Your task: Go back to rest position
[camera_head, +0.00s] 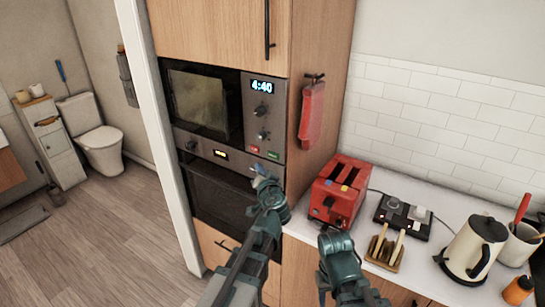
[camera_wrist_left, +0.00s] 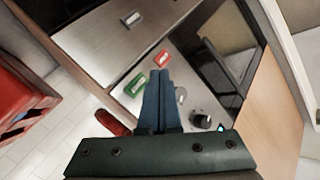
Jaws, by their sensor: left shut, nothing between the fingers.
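My left gripper (camera_head: 260,173) is shut and empty, in front of the oven unit, just below the microwave's control panel. In the left wrist view, my left gripper's blue fingers (camera_wrist_left: 158,76) lie together and point toward the panel. The microwave (camera_head: 208,100) is shut. Its red button (camera_head: 253,148) and green button (camera_head: 273,154) are just above the gripper in the head view. In the left wrist view, the green button (camera_wrist_left: 134,85) and red button (camera_wrist_left: 162,59) show near the fingertips; contact cannot be told. My right arm shows at the lower middle, but its gripper does not show.
A red toaster (camera_head: 338,190) stands on the counter beside the tall cabinet, right of my left gripper. A toast rack (camera_head: 384,248), kettle (camera_head: 472,248) and orange bottle (camera_head: 518,290) stand further right. A red mitt (camera_head: 312,115) hangs on the cabinet side.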

